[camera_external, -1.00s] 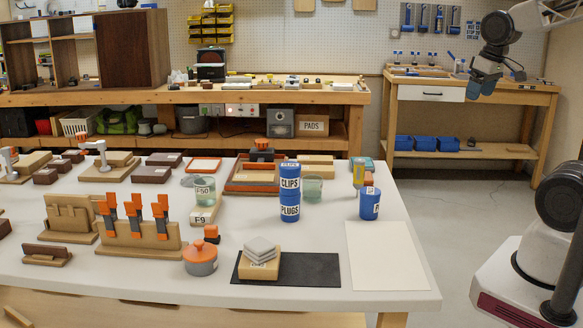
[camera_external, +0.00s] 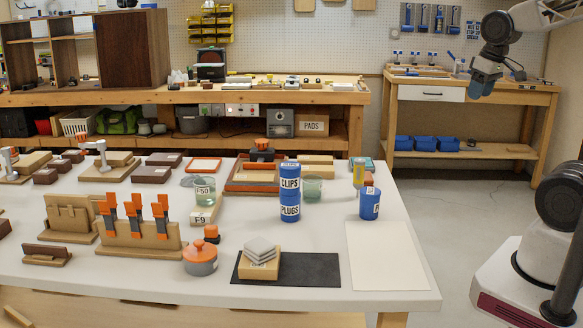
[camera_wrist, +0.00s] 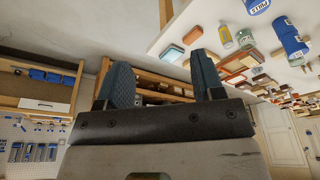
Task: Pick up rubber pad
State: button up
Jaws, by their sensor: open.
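Two kinds of pad-like thing show in the external view, and I cannot tell for sure which is the rubber pad. A small stack of grey square pads (camera_external: 261,249) lies on a wooden block near the table's front. A flat black mat (camera_external: 312,270) lies under that block, partly covered by it. My gripper (camera_external: 484,88) is high at the upper right, well away from both. In the wrist view my gripper (camera_wrist: 163,75) shows two blue fingers spread apart with nothing between them.
A cream sheet (camera_external: 388,256) lies right of the mat. An orange-lidded grey pot (camera_external: 200,258) stands left of the mat, near a wooden rack with orange-handled clamps (camera_external: 136,236). A side bench (camera_external: 470,84) stands behind my gripper.

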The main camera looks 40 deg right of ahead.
jog(key=w+a+n, duration=0.1)
jog(key=w+a, duration=0.4)
jog(key=w, duration=0.3)
jog(key=w+a+n, duration=0.1)
jog(key=w+a, duration=0.4)
jog(key=w, duration=0.3)
jog(key=w+a+f+n+y, duration=0.2)
jog(key=w+a+f+n, duration=0.15)
jog(key=w+a, duration=1)
jog(key=n+y, duration=0.1)
jog(key=n, duration=0.3)
send_over(211, 227)
jog(key=s+d, duration=0.2)
notch_tip(211, 227, down, 22)
jog(key=shift+w+a+r+t, duration=0.15)
jog(key=shift+w+t, duration=0.1)
jog(key=shift+t, duration=0.05)
jog(key=shift+x, duration=1.35)
